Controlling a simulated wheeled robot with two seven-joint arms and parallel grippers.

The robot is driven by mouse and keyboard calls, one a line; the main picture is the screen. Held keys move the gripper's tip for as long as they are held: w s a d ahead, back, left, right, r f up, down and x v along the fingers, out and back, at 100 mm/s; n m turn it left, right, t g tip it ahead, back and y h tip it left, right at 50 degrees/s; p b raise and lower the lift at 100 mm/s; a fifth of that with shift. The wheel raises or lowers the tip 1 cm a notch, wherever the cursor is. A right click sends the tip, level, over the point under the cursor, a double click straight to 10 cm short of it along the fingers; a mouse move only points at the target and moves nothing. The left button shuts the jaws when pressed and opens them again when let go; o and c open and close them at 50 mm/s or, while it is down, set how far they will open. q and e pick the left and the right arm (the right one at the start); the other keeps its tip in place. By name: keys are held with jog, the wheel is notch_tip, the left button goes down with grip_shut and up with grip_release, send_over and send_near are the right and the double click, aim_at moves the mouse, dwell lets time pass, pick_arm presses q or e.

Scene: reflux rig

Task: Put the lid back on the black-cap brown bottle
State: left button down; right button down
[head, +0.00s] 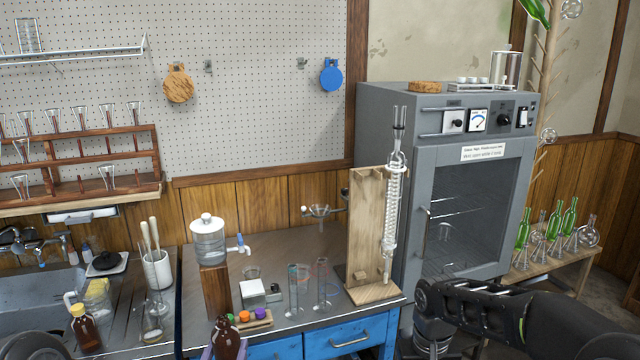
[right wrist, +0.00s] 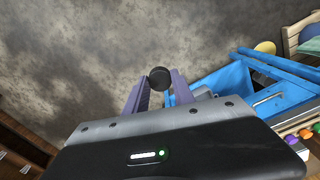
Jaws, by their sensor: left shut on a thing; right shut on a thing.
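The brown bottle (head: 228,341) shows at the bottom edge of the head view, in front of the bench. Its lower part is cut off. My left gripper (head: 221,350), with purple fingers, is shut on it. The bottle's neck points up, and no lid can be made out on it. My right gripper (right wrist: 161,90) is shut on a small round black lid (right wrist: 160,76), held at its fingertips in the right wrist view. In the head view my right arm comes in at the lower right, and the gripper at its end is below the picture.
The bench holds a rack of coloured caps (head: 245,322), glass cylinders (head: 324,290) and a condenser on a wooden stand (head: 365,230). Blue drawers (head: 350,338) are below; a grey oven (head: 470,190) stands right.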

pick_arm(q)
jog(key=shift+d, duration=0.1)
dwell(0.6)
jog(key=shift+s+d+f+h, duration=0.1)
jog(key=shift+s+d+h, duration=0.1)
jog(key=shift+s+h, duration=0.1)
jog(key=s+d+f+m+g+h, duration=0.2)
jog(key=s+d+f+m+h, duration=0.1)
jog(key=d, duration=0.4)
jog(key=s+d+f+m+g+h, duration=0.2)
jog(key=s+d+f+m+h, duration=0.1)
jog(key=s+d+m+h, duration=0.2)
jog(key=s+d+h, duration=0.2)
jog(key=h, duration=0.1)
jog(key=shift+d+f, duration=0.25)
jog(key=shift+d, duration=0.15)
